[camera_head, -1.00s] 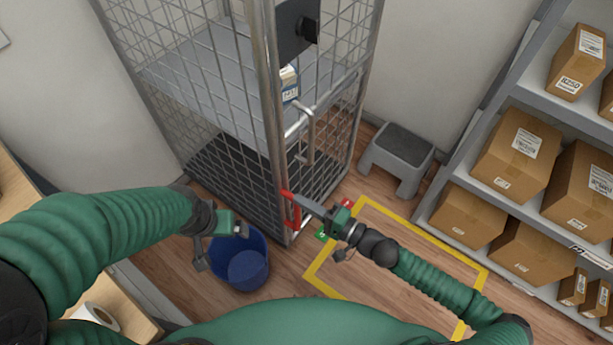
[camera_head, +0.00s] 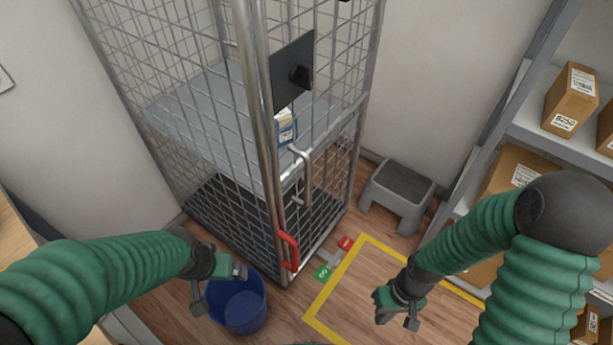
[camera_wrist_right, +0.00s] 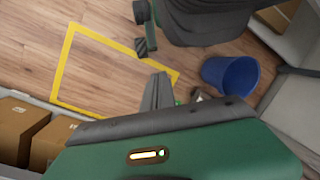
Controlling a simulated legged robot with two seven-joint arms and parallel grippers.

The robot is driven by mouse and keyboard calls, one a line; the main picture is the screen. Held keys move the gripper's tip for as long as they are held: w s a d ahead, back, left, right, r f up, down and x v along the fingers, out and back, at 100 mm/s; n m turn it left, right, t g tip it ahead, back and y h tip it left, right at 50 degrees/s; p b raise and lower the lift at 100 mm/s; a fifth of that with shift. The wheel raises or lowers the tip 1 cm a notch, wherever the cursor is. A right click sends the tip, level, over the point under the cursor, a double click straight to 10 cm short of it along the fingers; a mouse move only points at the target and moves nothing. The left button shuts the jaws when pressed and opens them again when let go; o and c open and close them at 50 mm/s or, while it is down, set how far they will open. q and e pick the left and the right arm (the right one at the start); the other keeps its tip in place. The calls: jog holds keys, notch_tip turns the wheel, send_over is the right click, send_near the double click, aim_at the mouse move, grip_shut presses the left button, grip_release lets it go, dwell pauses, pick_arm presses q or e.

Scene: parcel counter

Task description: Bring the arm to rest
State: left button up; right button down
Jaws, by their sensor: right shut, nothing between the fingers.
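My right gripper (camera_head: 398,308) is shut and empty, hanging above the yellow floor outline at the lower right of the head view. Its grey fingers (camera_wrist_right: 157,92) also show in the right wrist view with nothing between them. The right arm is bent, its black elbow high at the right, in front of the shelf. My left gripper (camera_head: 218,287) hangs over the blue bin at the lower left; whether its jaws are open or shut is unclear. The wire roll cage (camera_head: 185,120) stands ahead, with a red lever (camera_head: 288,252) at its lower front corner, apart from both grippers.
A blue bin (camera_head: 240,308) stands on the floor below the left gripper. A grey step stool (camera_head: 398,190) is beside the cage. Shelves with cardboard boxes (camera_head: 571,98) line the right. Green and red tags (camera_head: 322,273) sit by the cage's foot.

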jog(key=w+r+t+h+p, duration=0.1)
jog(key=r+p, duration=0.6)
jog(key=r, duration=0.7)
jog(key=w+r+t+h+p, duration=0.1)
jog(key=w+r+t+p, duration=0.2)
jog(key=r, duration=1.2)
jog(key=w+p, duration=0.2)
jog(key=p, duration=0.3)
jog(key=shift+d+r+m, duration=0.2)
jog(key=shift+d+m, duration=0.1)
jog(key=shift+m, duration=0.1)
jog(key=c, duration=2.1)
grip_release()
